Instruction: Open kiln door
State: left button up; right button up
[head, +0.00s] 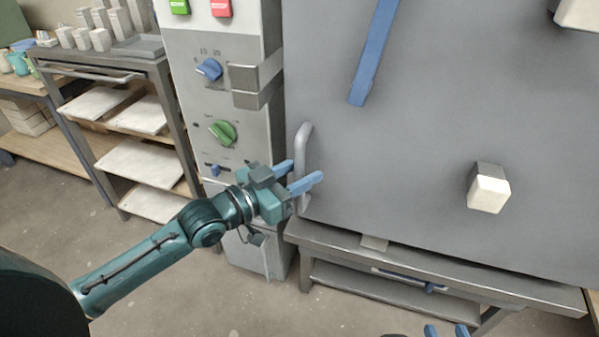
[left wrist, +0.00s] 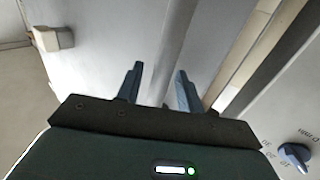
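The kiln door (head: 430,130) is a large grey panel, and it looks shut against the control column. Its handle (head: 303,143) is a grey vertical bar near the door's left edge. My left gripper (head: 305,170) is open at the handle, with one blue finger on each side of the bar. In the left wrist view the handle (left wrist: 180,45) runs between the two spread fingers (left wrist: 160,75); I cannot tell whether either touches it. My right gripper (head: 445,331) shows only its two blue fingertips at the bottom edge, spread apart.
The control column (head: 215,110) with knobs and a grey latch block (head: 257,82) stands left of the door. A blue bar (head: 373,55) and a pale block (head: 489,190) are on the door. A shelf rack (head: 125,120) stands left. The kiln stand (head: 400,265) is below.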

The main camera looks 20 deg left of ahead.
pick_arm(q)
grip_shut()
dwell(0.3)
jog(key=shift+s, duration=0.15)
dwell(0.3)
